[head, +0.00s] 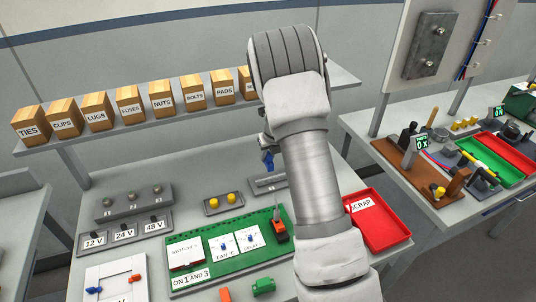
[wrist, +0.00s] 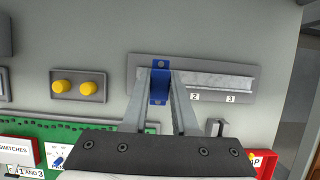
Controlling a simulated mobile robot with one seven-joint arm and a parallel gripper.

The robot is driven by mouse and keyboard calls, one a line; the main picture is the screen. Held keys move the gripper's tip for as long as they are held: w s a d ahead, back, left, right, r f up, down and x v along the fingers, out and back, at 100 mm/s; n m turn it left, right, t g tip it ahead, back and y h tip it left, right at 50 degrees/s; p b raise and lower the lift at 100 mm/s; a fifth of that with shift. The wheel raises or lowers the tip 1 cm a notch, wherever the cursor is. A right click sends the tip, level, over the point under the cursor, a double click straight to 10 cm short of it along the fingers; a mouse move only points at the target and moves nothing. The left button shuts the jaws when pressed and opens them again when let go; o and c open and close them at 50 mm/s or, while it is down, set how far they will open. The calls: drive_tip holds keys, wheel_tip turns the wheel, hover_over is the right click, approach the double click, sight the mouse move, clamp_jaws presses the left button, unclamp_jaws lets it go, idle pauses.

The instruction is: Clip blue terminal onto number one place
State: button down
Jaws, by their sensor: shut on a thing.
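The blue terminal (wrist: 160,88) is between the two fingers of my gripper (wrist: 159,72), which is shut on it. In the head view the blue terminal (head: 268,161) hangs under my gripper, at the back of the bench. The grey rail plate (wrist: 238,68) has a metal rail (wrist: 215,80) with labels 2 and 3 in view. The terminal overlaps the rail's left end in the wrist view, left of label 2. Label 1 is hidden, apparently behind my gripper. I cannot tell whether the terminal touches the rail.
A plate with two yellow buttons (wrist: 78,86) lies left of the rail. A green board (head: 215,252) with switches lies in front, and a red scrap tray (head: 378,222) stands at the right. A shelf of labelled boxes (head: 128,107) runs behind.

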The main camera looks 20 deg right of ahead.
sight(268, 166)
drive_tip(key=shift+f+b, duration=1.85)
drive_tip(key=shift+f, duration=1)
drive_tip(key=shift+p, duration=0.55)
drive_tip(key=shift+f+b, duration=0.7)
drive_tip(key=shift+f, duration=0.3)
drive_tip(key=c, duration=0.6)
unclamp_jaws()
drive_tip(key=p+v, duration=0.2)
drive_tip(key=v, duration=1.5)
drive_tip(key=shift+r, duration=0.25)
